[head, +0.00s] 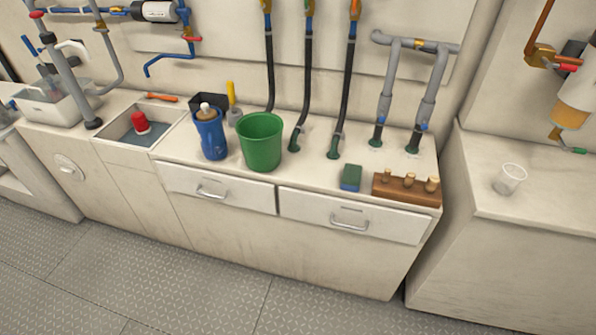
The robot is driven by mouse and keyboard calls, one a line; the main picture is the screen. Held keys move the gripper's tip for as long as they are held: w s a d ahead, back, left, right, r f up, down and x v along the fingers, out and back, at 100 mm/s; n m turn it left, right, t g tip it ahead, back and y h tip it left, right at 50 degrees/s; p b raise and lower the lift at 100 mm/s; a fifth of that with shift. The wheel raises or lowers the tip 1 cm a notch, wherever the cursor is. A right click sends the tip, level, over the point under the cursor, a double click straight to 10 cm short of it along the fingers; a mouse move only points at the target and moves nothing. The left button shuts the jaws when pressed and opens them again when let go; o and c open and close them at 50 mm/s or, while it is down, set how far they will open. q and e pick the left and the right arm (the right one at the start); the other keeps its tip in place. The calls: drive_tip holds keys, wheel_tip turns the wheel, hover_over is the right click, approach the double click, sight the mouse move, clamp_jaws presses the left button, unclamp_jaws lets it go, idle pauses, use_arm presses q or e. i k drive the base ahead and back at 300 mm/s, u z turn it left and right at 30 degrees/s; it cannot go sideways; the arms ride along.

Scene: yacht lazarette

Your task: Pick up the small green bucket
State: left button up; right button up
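The small green bucket (261,146) stands upright on the white counter, near its front edge and above the left drawer. Its open top faces up, and the part of the inside that shows looks empty. A blue bottle stands just to its left. No handle can be made out on the bucket. Neither of my grippers is in view.
The blue bottle (210,134) has a brown and white top. Hoses (308,80) rise behind the bucket. A green-blue sponge (351,177) and a wooden block with pegs (406,188) lie to the right. A sink (125,125) is at left. The floor in front is clear.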

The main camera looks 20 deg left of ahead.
sight(260, 133)
drive_tip(key=u, duration=0.65)
drive_tip(key=i, duration=0.4)
drive_tip(key=u, duration=0.45)
